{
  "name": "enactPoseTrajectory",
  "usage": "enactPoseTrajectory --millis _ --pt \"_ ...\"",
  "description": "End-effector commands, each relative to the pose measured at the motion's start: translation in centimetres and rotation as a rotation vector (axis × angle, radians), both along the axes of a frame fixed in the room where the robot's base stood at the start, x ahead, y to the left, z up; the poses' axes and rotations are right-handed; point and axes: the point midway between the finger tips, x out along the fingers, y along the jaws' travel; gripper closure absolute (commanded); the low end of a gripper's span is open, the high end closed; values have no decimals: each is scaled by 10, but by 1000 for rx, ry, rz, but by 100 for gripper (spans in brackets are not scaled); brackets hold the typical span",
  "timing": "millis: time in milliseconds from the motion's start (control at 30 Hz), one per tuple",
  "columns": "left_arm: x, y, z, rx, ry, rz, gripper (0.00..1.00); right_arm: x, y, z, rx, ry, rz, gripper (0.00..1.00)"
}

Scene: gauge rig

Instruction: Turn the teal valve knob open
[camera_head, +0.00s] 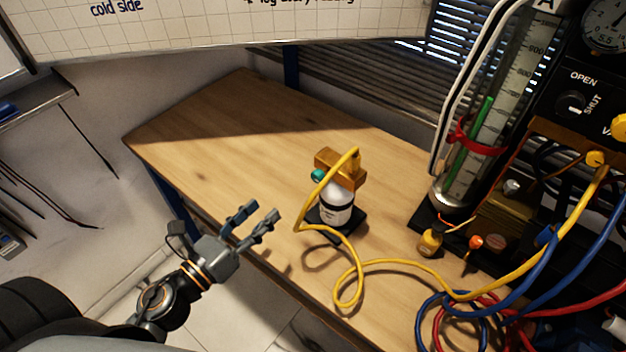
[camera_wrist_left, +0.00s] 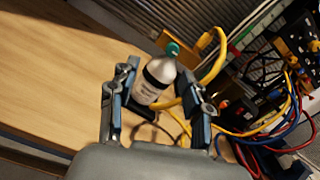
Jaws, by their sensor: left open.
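The teal valve knob (camera_head: 317,175) sits on the left side of a brass block (camera_head: 341,167) on top of a small white bottle (camera_head: 337,205). The bottle stands upright on a dark base on the wooden bench. My left gripper (camera_head: 263,218) is open and empty, to the left of the bottle near the bench's front edge, apart from the knob. In the left wrist view the teal knob (camera_wrist_left: 172,48) and bottle (camera_wrist_left: 155,80) appear between and beyond the open fingers (camera_wrist_left: 160,100). My right gripper does not show.
A yellow hose (camera_head: 385,263) runs from the brass block across the wooden bench (camera_head: 215,135) to the rig at right. A glass gauge column (camera_head: 480,120), small bottles and blue and red hoses crowd the right. The bench's left part is clear.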

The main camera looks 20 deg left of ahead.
Motion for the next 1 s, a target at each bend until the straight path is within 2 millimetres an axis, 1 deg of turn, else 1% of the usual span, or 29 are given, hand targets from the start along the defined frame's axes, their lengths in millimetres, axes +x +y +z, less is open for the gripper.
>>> enactPoseTrajectory --millis 33,100,167,267,367,500,700,900,1000 --pt "-4 -6 0 73 -21 -41 51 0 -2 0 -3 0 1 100" --pt "-8 -12 1 137 -43 -77 51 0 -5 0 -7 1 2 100" --pt "-7 -15 2 161 -52 -91 51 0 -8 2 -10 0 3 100" --pt "1 -19 4 167 -56 -96 51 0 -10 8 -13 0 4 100" --pt "15 -26 6 165 -56 -95 51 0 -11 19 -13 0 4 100" --pt "42 -38 8 162 -56 -93 51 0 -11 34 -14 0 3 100" --pt "81 -55 6 159 -54 -92 51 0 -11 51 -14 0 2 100" --pt "106 -68 3 160 -53 -91 51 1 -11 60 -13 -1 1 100" --pt "113 -71 2 160 -52 -91 51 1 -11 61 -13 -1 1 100"
